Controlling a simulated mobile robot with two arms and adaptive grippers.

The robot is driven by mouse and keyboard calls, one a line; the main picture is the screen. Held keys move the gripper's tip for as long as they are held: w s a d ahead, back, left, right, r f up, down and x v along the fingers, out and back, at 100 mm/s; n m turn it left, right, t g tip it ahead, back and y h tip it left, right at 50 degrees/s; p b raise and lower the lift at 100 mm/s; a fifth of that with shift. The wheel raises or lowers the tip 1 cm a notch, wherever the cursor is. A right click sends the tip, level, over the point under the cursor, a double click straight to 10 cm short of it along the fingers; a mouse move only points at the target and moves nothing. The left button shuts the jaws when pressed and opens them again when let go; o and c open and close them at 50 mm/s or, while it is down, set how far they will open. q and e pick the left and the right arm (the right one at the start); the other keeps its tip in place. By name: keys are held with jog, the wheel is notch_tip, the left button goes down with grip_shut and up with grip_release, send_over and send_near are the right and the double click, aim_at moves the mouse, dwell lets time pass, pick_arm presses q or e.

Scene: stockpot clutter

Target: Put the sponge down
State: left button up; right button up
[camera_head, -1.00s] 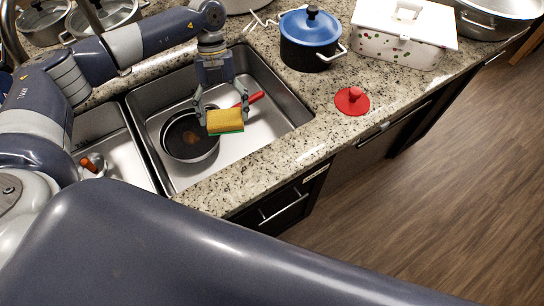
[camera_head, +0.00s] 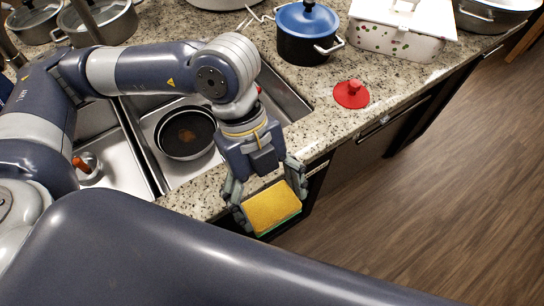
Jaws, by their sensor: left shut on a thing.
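The sponge (camera_head: 271,208) is yellow on top with a green underside. My left gripper (camera_head: 268,204) is shut on it, with one finger on each side. In the picture the sponge overlaps the front edge of the counter and the cabinet front; its exact height above them I cannot tell. My right gripper is not in view.
The granite counter (camera_head: 203,194) surrounds a steel sink, where a dark pan (camera_head: 186,133) lies. A red lid (camera_head: 351,94), a black pot with a blue lid (camera_head: 307,34) and a white patterned box (camera_head: 398,36) stand right of the sink. Counter near the red lid is clear.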

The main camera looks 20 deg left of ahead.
pick_arm(q)
jog(key=shift+s+d, duration=0.1)
jog(key=shift+s, duration=0.4)
jog(key=shift+r, duration=0.15)
jog(key=w+a+p, duration=0.1)
jog(key=w, duration=0.4)
jog(key=w+a+f+p, duration=0.1)
jog(key=w+a+p, duration=0.1)
jog(key=w, duration=0.2)
jog(key=w+a+p, duration=0.1)
jog(key=w+p, duration=0.1)
jog(key=w, duration=0.3)
jog(key=shift+w+a+f, duration=0.25)
jog(key=shift+w, duration=0.05)
jog(key=shift+w+f, duration=0.15)
jog(key=shift+f, duration=0.05)
notch_tip(320, 180, down, 3)
jog(key=shift+r+p, duration=0.2)
jog(key=shift+p, duration=0.6)
jog(key=shift+f, duration=0.3)
jog(key=shift+f, duration=0.1)
